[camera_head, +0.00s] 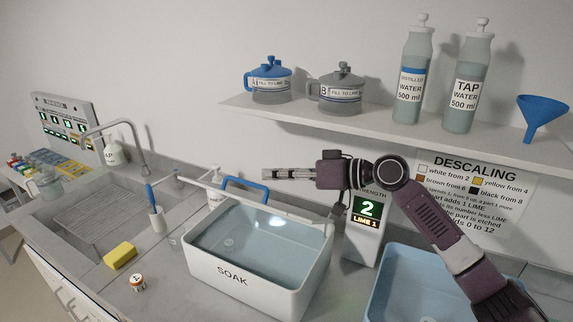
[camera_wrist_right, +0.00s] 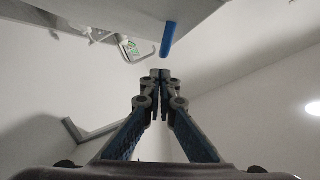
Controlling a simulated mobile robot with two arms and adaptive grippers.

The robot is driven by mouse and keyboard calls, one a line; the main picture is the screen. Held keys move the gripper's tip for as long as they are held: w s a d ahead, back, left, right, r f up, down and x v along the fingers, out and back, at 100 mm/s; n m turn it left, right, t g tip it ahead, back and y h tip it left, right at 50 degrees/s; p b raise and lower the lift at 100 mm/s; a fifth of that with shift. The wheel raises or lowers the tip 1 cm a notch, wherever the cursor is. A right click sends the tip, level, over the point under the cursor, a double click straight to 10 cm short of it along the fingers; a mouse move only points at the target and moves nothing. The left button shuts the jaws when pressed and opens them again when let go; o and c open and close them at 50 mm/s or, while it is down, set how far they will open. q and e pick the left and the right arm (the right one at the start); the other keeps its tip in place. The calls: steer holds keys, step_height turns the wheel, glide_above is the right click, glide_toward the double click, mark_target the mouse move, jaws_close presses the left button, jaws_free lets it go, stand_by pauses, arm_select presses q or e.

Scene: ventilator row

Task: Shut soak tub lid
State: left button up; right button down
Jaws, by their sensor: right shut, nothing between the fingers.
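The white soak tub (camera_head: 232,277), marked SOAK, stands on the counter with its top open and pale blue liquid showing inside. Its lid (camera_head: 213,188) is raised along the tub's back side, seen nearly edge-on, with a blue handle (camera_head: 246,186) on it. My right gripper (camera_head: 266,173) is shut and empty, pointing left above the back of the tub, close by the handle. I cannot tell whether they touch. In the right wrist view the shut fingertips (camera_wrist_right: 160,75) point towards a blue bar, probably the handle (camera_wrist_right: 168,39). My left gripper is not in view.
A display stand (camera_head: 365,235) is right of the tub, beside a blue basin (camera_head: 410,285). A shelf (camera_head: 310,120) with jugs and bottles hangs above my right gripper. A yellow sponge (camera_head: 120,256), a small jar (camera_head: 137,283) and a sink (camera_head: 85,220) lie left.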

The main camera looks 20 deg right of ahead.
steer(key=shift+w+a+p, duration=0.45)
steer(key=shift+w+a, duration=0.4)
steer(key=shift+a, duration=0.25)
steer(key=shift+w+a+f, duration=0.2)
steer(key=shift+w, duration=0.05)
steer(key=shift+w+f, duration=0.15)
steer(key=shift+f, duration=0.05)
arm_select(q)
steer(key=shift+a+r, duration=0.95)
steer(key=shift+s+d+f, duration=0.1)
arm_select(e)
steer(key=shift+a+f, duration=0.1)
